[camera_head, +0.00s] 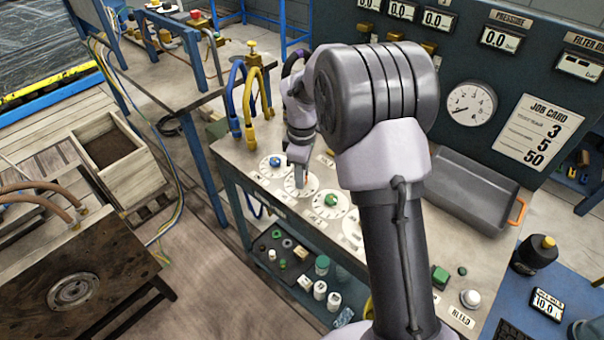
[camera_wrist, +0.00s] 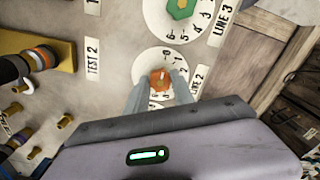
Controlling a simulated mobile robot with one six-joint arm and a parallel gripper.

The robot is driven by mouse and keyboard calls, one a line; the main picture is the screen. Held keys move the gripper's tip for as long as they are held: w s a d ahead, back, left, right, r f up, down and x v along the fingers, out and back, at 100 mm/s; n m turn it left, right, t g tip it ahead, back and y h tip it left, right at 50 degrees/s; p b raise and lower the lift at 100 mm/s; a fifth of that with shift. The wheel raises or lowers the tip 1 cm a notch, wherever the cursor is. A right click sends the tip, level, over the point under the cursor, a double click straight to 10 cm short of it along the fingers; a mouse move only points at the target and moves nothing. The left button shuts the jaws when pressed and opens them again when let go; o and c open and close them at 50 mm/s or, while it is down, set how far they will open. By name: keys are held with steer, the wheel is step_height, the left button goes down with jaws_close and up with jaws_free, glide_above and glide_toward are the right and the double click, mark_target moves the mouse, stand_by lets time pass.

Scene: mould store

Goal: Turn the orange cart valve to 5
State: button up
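The orange valve (camera_wrist: 160,80) is a small knob on a round white dial (camera_wrist: 150,58) labelled LINE 2, in the wrist view. My gripper (camera_wrist: 160,82) points down at it, one grey finger on each side, tips close to the knob. I cannot tell whether the fingers press on it. A pale mark on the knob points roughly toward the top of the wrist view; the reading is too small to tell and part of the dial is hidden. In the head view my gripper (camera_head: 302,182) is over the second dial, and the orange knob is hidden.
A blue knob (camera_head: 275,161) and a green knob (camera_head: 331,200) sit on neighbouring dials. Yellow and blue hoses (camera_head: 252,90) rise behind. A grey tray (camera_head: 470,190) lies to the right. A job card (camera_head: 538,130) reads 3, 5, 50. A round gauge (camera_head: 472,104) is on the panel.

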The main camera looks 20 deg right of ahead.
jaws_close()
